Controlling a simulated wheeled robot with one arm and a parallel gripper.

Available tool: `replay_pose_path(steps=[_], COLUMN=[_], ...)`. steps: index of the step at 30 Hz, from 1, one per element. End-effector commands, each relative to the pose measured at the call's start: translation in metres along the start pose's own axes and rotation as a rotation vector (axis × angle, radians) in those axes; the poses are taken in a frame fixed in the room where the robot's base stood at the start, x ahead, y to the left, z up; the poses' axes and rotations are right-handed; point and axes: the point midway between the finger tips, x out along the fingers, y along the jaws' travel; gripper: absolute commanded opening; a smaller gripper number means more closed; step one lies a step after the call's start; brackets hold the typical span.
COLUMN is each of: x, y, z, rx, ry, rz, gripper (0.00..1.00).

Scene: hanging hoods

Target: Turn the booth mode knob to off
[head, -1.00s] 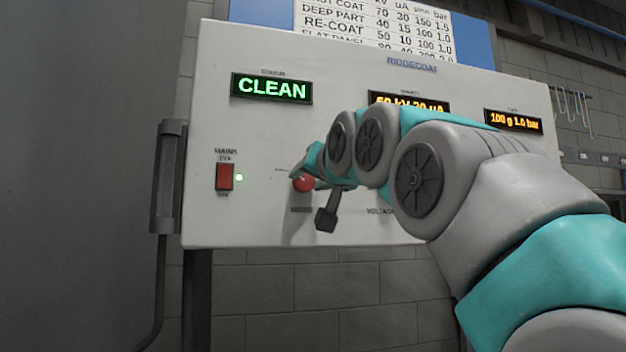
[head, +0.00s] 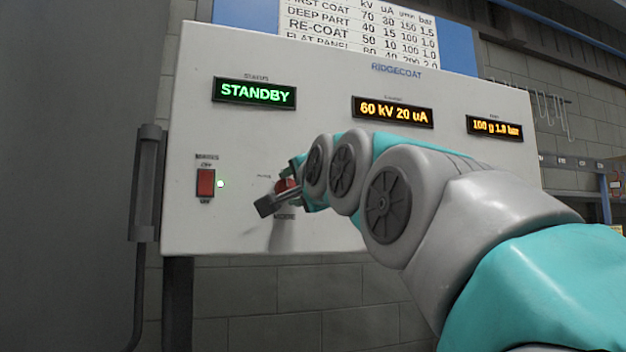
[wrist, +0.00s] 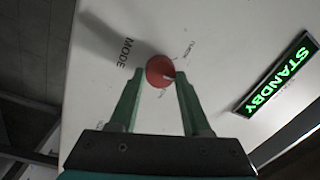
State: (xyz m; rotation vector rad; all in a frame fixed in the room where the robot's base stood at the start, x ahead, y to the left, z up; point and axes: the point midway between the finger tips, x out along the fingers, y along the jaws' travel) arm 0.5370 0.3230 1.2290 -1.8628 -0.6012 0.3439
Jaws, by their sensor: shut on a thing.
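The booth mode knob (head: 281,186) is a round red knob low on the white control panel. In the wrist view the knob (wrist: 160,70) sits between my two green fingertips, with the MODE label to its left. A pale mark shows on the knob's lower right; the small position labels around it are too blurred to read. My gripper (head: 291,188) is shut on the knob and rolled over, and it also shows in the wrist view (wrist: 159,76). The status display (head: 254,92) reads STANDBY in green.
Two amber displays (head: 393,111) (head: 495,127) sit to the right. A dark handle (head: 146,184) stands by the panel's left edge. My arm covers the panel's lower right.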

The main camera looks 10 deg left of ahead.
Motion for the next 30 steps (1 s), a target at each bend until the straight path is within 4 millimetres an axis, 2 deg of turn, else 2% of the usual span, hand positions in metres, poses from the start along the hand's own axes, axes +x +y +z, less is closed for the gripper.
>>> replay_pose_path(steps=[12,27,28,30], x=[-0.0006,-0.0002,-0.0001,-0.0001], y=[-0.0007,0.0008,0.0009,0.0008], z=[-0.0002,0.0004,0.0004,0.0004], rx=[0.159,0.174,0.174,0.174], ry=[0.010,0.010,0.010,0.010], rz=[-0.004,-0.003,-0.003,-0.003], gripper=[0.00,0.00,0.51,0.59])
